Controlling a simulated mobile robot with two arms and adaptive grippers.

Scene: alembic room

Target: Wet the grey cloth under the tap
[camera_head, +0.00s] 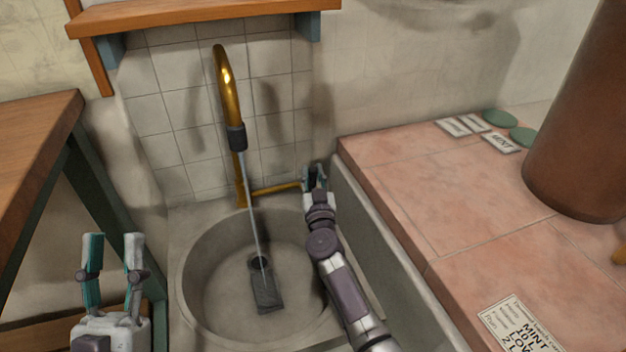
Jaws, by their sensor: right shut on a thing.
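The brass tap (228,85) curves up behind the round stone basin (205,290). A thin pale stream of water (250,200) runs from its dark nozzle into the basin. The dark grey cloth (268,297) lies on the basin floor beside the dark round drain (258,263). The stream comes down at the cloth's far end, by the drain. My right gripper (315,174) is shut on the end of the tap's brass lever (275,189), behind the basin's right side. Its fingers partly hide the lever's tip. My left gripper (113,247) is open and empty, left of the basin.
A pink tiled counter (400,190) stands right of the basin, with a brown cylinder (580,130), green discs and a written card (520,325). A wooden shelf (200,14) hangs above the tap. A wooden table (35,130) stands at the left.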

